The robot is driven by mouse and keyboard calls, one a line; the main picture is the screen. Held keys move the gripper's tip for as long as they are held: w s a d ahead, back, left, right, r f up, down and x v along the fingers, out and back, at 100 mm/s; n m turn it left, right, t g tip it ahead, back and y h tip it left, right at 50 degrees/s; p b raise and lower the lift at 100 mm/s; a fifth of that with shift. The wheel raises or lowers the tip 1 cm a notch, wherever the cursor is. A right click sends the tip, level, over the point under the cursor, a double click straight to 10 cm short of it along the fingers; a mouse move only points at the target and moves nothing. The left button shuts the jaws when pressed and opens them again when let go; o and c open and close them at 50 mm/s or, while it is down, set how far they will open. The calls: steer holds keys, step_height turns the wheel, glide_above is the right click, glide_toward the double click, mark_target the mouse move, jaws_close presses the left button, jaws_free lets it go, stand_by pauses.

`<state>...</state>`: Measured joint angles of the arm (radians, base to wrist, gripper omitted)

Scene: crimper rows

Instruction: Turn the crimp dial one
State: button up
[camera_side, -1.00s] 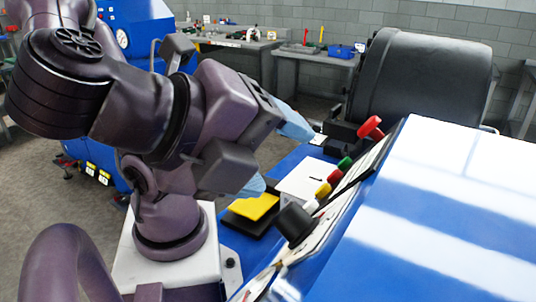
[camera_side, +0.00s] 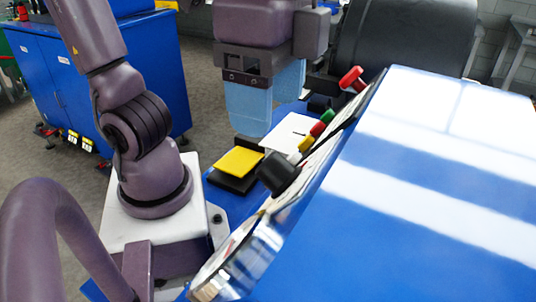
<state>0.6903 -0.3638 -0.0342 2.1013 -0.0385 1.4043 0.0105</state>
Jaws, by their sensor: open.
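A black knob (camera_side: 280,173), which looks like the crimp dial, sticks out from the sloped front panel of the blue machine (camera_side: 420,215). I see it from the side, so its markings are hidden. My gripper (camera_side: 268,98) has light blue fingers pointing down. It is open and empty, above and behind the knob in the picture and apart from it. The near finger partly overlaps the far one from this angle.
A round gauge (camera_side: 232,250) sits nearer. A yellow pad (camera_side: 237,160) and white sheet (camera_side: 285,133) lie beside the panel.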

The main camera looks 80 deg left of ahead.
mark_target(269, 156)
step_height(269, 156, down, 8)
steer(key=shift+r, duration=0.15)
steer(key=c, duration=0.9)
